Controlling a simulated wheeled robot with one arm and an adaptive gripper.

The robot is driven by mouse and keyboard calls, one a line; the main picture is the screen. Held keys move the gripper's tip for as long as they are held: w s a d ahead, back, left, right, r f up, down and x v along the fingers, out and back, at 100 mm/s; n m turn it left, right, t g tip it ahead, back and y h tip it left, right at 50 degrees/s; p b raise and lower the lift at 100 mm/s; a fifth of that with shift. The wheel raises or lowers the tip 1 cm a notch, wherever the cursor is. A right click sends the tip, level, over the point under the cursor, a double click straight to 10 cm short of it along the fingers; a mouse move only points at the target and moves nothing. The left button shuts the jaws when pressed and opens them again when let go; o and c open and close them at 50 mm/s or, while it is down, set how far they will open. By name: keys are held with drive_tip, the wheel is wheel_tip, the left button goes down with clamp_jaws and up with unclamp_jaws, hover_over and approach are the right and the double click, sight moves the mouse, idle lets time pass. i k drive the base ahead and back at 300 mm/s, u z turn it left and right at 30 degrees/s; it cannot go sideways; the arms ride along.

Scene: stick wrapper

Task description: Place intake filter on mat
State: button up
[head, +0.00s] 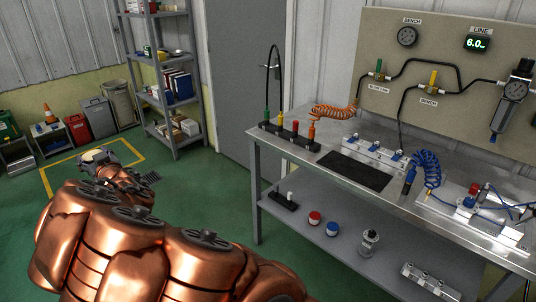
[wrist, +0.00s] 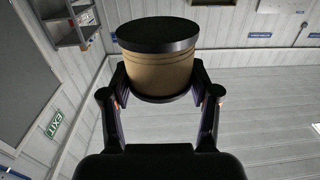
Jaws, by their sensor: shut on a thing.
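The intake filter (wrist: 158,70) is a tan cylinder with black end caps, seen in the wrist view. My gripper (wrist: 157,82) is shut on it, with one finger on each side. The filter looks slightly tilted in that view, with wall panels behind it and no surface touching it.
A valve manifold (head: 372,153) stands behind the mat, with an orange coiled hose (head: 335,111) and a blue coiled hose (head: 428,168) nearby. A row of coloured fittings (head: 288,133) is at the left. Grey shelves (head: 172,90) stand at the back, with open green floor before them.

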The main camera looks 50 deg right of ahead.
sight(354, 169)
drive_tip(key=i, duration=2.55)
drive_tip(key=z, duration=3.05)
drive_tip(key=i, duration=0.5)
